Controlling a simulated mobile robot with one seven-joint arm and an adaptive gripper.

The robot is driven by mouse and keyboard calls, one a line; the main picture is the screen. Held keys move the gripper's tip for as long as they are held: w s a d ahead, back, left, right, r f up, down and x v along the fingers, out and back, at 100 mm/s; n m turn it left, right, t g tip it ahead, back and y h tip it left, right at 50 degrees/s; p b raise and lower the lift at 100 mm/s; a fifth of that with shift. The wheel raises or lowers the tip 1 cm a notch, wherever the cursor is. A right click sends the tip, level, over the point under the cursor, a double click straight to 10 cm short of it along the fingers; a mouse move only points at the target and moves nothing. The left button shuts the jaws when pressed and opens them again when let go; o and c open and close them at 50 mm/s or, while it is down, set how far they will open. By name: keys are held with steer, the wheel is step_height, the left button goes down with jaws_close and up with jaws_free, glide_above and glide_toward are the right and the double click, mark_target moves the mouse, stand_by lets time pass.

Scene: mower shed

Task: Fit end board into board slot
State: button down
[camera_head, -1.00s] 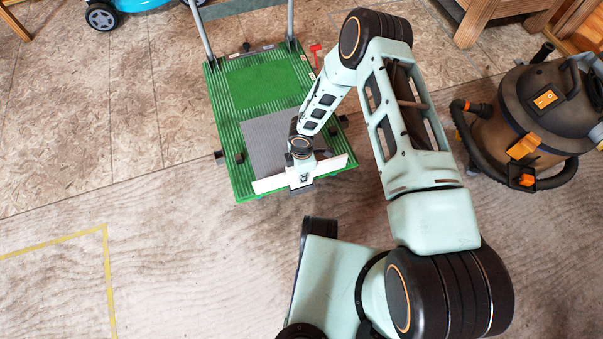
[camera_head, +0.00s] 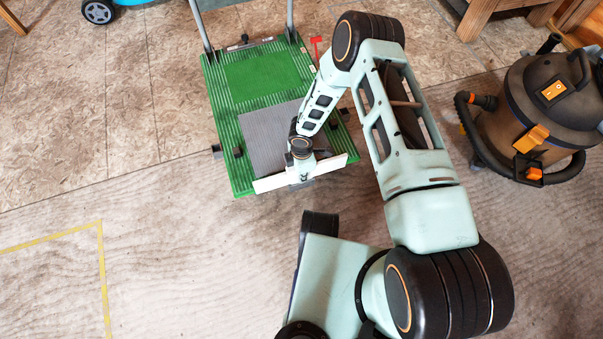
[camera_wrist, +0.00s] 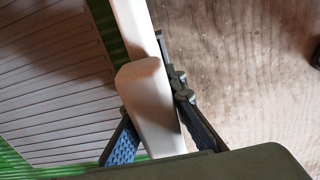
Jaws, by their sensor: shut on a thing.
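The end board (camera_head: 270,182) is a long white board lying crosswise at the front edge of the green cart platform (camera_head: 262,80). My gripper (camera_head: 301,176) is shut on the board near its middle. In the wrist view the white board (camera_wrist: 135,25) runs between a blue-padded finger and a dark finger, with a raised white block at the grip. The green platform is to its left and bare floor to its right. I cannot make out the board slot; the board and gripper cover much of that edge. I cannot tell whether the board touches the platform.
A grey ribbed mat (camera_head: 270,135) lies on the platform. Grey handle posts rise at its far end, with a red piece (camera_head: 316,45) beside it. A shop vacuum (camera_head: 545,110) stands at the right. Yellow floor tape (camera_head: 103,265) is at the left. Floor left of the cart is clear.

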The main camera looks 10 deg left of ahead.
steer(key=c, duration=1.9)
jaws_free()
step_height(320, 180, up, 12)
steer(key=shift+r, duration=0.1)
